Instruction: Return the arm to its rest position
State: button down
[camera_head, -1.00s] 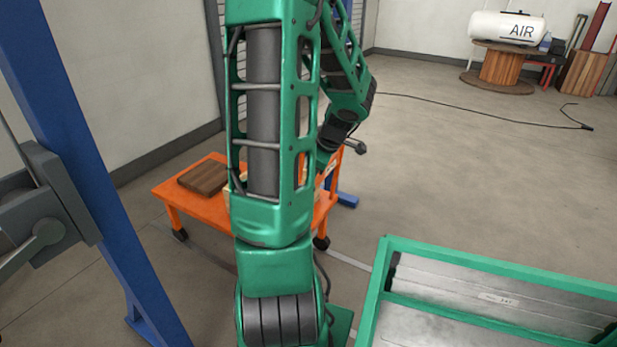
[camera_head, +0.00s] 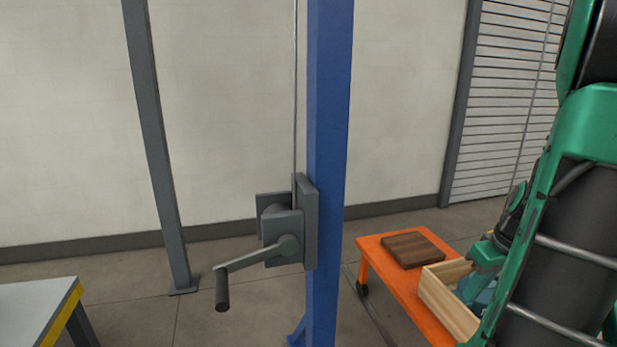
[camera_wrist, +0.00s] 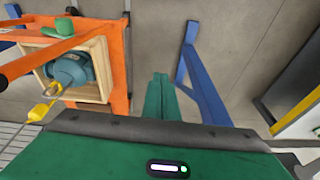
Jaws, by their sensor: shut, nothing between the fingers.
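My green arm fills the right edge of the head view, raised and bent, beside the orange cart. My gripper (camera_wrist: 160,80) shows in the wrist view as two green fingers pressed together, with nothing between them. It points over bare floor, between the orange cart (camera_wrist: 117,62) and the foot of a blue post (camera_wrist: 208,88). The gripper's tips cannot be made out in the head view, where the arm partly hides the cart.
A wooden crate (camera_head: 447,308) holding a teal pump (camera_wrist: 72,70) sits on the cart, near a brown board (camera_head: 412,249). A hand winch (camera_head: 285,235) with its crank is on the blue post (camera_head: 328,130). A yellow-edged table (camera_head: 38,305) stands at left.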

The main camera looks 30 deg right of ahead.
jog(key=s+a+r+m+g, duration=0.1)
jog(key=s+a+r+m, duration=0.1)
jog(key=a, duration=0.7)
jog(key=s+a+r+m+g, duration=0.1)
jog(key=s+a+r+m, duration=0.1)
jog(key=a, duration=0.6)
jog(key=shift+a+r+g, duration=0.15)
jog(key=shift+a+g, duration=0.25)
